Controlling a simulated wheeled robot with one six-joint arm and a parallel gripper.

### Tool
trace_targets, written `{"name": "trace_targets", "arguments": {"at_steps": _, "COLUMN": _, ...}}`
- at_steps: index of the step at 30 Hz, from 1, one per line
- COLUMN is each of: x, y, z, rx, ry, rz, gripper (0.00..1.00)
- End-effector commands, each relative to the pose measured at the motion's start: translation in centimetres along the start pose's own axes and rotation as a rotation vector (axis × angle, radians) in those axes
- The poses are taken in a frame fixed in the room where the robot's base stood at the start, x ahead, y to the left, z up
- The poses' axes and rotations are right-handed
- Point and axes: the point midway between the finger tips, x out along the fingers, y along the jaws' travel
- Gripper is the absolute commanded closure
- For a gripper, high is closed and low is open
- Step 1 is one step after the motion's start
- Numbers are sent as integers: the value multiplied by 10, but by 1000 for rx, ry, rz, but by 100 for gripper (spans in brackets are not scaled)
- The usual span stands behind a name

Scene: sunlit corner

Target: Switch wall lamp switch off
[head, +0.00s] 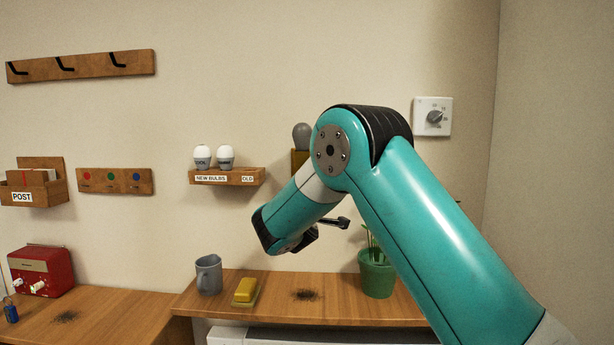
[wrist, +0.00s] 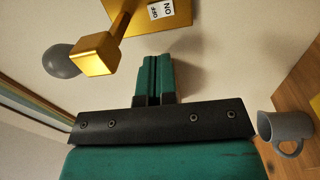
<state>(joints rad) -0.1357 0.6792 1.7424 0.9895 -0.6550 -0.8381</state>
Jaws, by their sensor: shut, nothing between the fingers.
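The wall lamp shows in the wrist view as a gold wall plate (wrist: 150,22) with a gold arm and block-shaped socket (wrist: 97,54). A grey, unlit-looking bulb (wrist: 61,61) sits in the socket. A white ON/OFF label (wrist: 161,10) is on the plate at the top edge; I cannot make out the switch itself. In the head view the grey bulb (head: 301,136) shows beside my arm, which hides most of the lamp. My gripper (wrist: 153,62) is shut and empty. Its fingers point toward the wall beside the plate, and I see no contact with the lamp.
A bulb shelf (head: 227,177) hangs left of the lamp, and a dial (head: 433,117) is to its right. Below, a grey mug (head: 209,274), a yellow sponge-like block (head: 245,291) and a potted plant (head: 377,274) stand on the wooden counter (head: 330,312).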

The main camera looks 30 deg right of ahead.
Motion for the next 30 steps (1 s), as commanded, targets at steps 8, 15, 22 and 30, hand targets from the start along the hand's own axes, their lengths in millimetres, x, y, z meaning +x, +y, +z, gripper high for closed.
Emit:
{"name": "trace_targets", "arguments": {"at_steps": 8, "x": 4, "y": 4, "z": 0, "rx": -55, "ry": -1, "rz": 52, "gripper": 100}}
{"name": "trace_targets", "arguments": {"at_steps": 15, "x": 10, "y": 6, "z": 0, "rx": -53, "ry": -3, "rz": 50, "gripper": 100}}
{"name": "trace_targets", "arguments": {"at_steps": 22, "x": 47, "y": 11, "z": 1, "rx": -51, "ry": -5, "rz": 48, "gripper": 100}}
{"name": "trace_targets", "arguments": {"at_steps": 30, "x": 105, "y": 14, "z": 2, "rx": -50, "ry": -5, "rz": 48, "gripper": 100}}
